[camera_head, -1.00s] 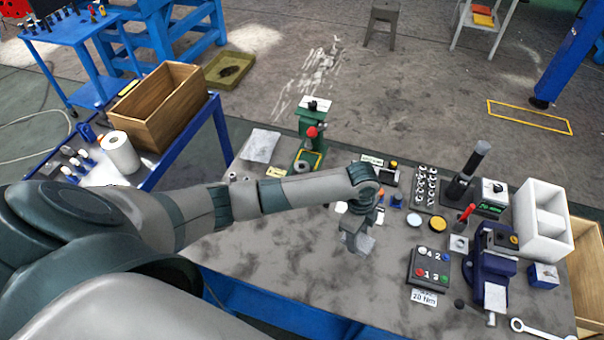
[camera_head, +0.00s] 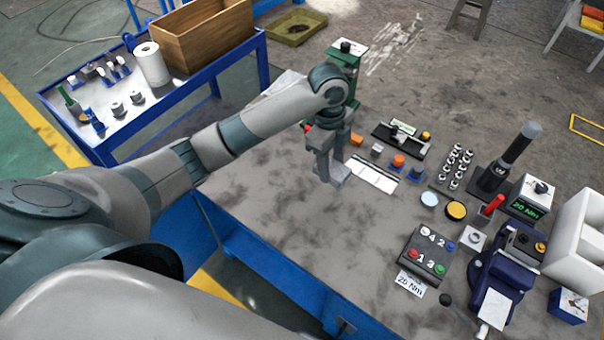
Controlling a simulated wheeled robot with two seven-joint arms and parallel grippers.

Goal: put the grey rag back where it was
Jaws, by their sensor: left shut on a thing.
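My left gripper (camera_head: 327,150) is above the grey workbench (camera_head: 270,225), in front of the green press. It is shut on the grey rag (camera_head: 337,174), a small piece that shows at the fingertips. The jaws hide part of the rag, and I cannot tell if it touches the bench top. A pale grey sheet (camera_head: 286,83) lies on the bench by the press, mostly hidden behind my left arm. My right gripper is not in view.
The green press (camera_head: 345,62) stands just behind my gripper. A white marked strip (camera_head: 373,178) lies right of it. A button box (camera_head: 428,252), a blue vise (camera_head: 505,275) and a black post tool (camera_head: 508,160) stand farther right. The bench's front left is bare.

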